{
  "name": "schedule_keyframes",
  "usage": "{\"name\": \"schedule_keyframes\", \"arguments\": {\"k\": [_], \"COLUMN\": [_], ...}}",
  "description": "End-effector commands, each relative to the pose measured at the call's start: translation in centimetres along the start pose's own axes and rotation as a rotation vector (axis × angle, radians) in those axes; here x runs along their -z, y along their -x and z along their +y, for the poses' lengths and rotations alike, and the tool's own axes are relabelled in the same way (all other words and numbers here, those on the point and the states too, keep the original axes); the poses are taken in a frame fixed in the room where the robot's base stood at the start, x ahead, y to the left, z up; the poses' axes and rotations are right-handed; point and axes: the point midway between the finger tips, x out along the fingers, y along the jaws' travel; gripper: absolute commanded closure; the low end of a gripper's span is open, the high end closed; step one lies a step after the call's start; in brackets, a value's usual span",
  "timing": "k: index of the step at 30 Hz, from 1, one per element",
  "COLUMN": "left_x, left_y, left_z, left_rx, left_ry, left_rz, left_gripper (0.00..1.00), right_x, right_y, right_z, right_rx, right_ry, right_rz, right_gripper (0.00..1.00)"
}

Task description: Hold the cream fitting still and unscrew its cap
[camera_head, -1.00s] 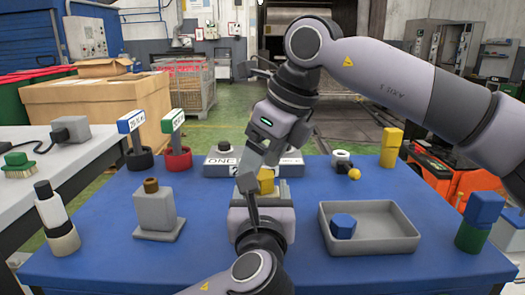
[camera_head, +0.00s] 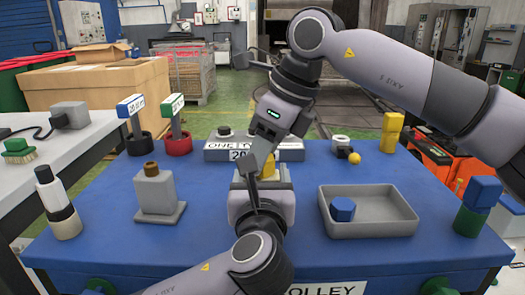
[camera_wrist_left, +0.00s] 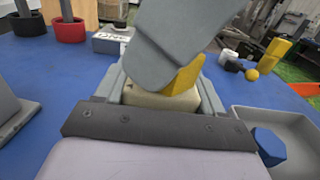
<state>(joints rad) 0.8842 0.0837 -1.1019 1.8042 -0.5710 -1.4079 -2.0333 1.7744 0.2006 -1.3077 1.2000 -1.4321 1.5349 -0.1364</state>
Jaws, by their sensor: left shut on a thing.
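The cream fitting (camera_wrist_left: 160,101) sits between the fingers of my left gripper (camera_wrist_left: 160,95), which is shut on it, low over the blue table. In the head view my left gripper (camera_head: 262,183) comes up from the bottom middle. The yellow cap (camera_wrist_left: 185,76) is on top of the fitting, and it also shows in the head view (camera_head: 269,168). My right gripper (camera_head: 259,165) reaches down from the upper right, with its grey finger against or just in front of the cap. That finger hides much of the cap, so whether it grips is unclear.
A grey tray (camera_head: 400,228) with a blue block (camera_head: 343,209) lies to the right. A grey block with a brown top (camera_head: 156,190) and a black-and-white bottle (camera_head: 57,200) stand left. A long grey sign block (camera_head: 220,150) is behind. Blue table is free between them.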

Motion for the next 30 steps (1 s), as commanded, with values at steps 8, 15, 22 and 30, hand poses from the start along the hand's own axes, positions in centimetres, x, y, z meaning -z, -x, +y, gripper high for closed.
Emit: {"name": "schedule_keyframes", "arguments": {"k": [8, 15, 22, 30], "left_x": [0.08, 0.08, 0.08, 0.08], "left_y": [-0.01, 0.00, -0.01, -0.01], "left_z": [0.01, 0.01, 0.01, 0.01], "left_rx": [0.000, 0.000, 0.000, 0.000], "left_ry": [-0.001, 0.000, 0.000, 0.000], "left_rz": [0.002, 0.002, 0.002, 0.002], "left_gripper": [0.87, 0.87, 0.87, 0.87], "right_x": [-0.02, 0.00, 0.01, 0.02], "right_y": [-0.02, 0.00, 0.01, 0.01], "right_z": [-0.10, -0.11, -0.11, -0.11], "right_rx": [-0.102, -0.145, -0.144, -0.189], "right_ry": [0.240, 0.349, 0.351, 0.456], "right_rz": [0.000, 0.000, 0.000, 0.001], "right_gripper": [0.95, 0.95, 0.95, 0.95]}}
